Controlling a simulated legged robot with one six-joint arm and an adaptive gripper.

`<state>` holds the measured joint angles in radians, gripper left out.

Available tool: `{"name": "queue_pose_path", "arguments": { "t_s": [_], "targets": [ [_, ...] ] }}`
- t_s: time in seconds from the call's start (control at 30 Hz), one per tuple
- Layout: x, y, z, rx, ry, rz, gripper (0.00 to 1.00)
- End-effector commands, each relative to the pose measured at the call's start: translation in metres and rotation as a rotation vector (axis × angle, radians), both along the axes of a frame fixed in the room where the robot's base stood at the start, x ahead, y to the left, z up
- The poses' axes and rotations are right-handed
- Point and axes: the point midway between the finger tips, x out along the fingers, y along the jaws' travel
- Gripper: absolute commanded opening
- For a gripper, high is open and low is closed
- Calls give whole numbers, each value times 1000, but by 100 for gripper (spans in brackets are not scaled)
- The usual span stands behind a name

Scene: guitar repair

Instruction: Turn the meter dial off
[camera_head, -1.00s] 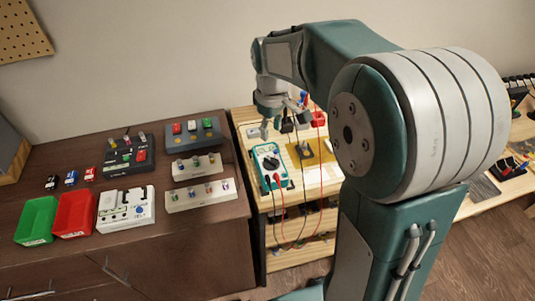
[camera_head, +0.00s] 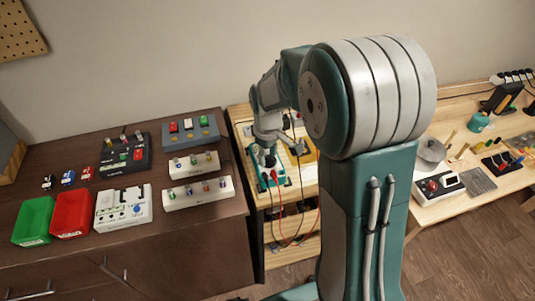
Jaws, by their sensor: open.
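The teal multimeter (camera_head: 264,183) lies on the light wooden cart (camera_head: 241,128) in the middle of the view. Its red and black leads hang over the cart's front edge. My gripper (camera_head: 268,160) points down over the meter, at about its dial. It covers the dial and much of the meter's face, so the dial's setting is hidden. The gripper is small in the view and looks open. I cannot tell whether its fingers touch the dial.
A dark cabinet on the left holds a green bin (camera_head: 34,219), a red bin (camera_head: 71,213), a white device (camera_head: 123,208) and several pedal boxes. A wooden bench (camera_head: 436,212) with tools stands at right. A yellow item (camera_head: 303,147) lies behind the gripper.

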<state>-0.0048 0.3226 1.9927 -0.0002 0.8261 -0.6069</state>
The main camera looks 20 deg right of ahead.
Motion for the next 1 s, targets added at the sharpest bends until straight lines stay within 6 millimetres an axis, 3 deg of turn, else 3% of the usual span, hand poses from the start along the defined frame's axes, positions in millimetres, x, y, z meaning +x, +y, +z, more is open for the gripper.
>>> {"name": "queue_pose_path", "arguments": {
  "t_s": [0.1,0.2,0.23,0.67,1.0],
  "targets": [
    [0,0,0,0,0,0,52],
    [0,0,0,0,0,0,7],
    [0,0,0,0,0,0,0],
    [0,0,0,0,1,-31,0],
    [0,0,-1,-1,2,-234,0]
  ]
}}
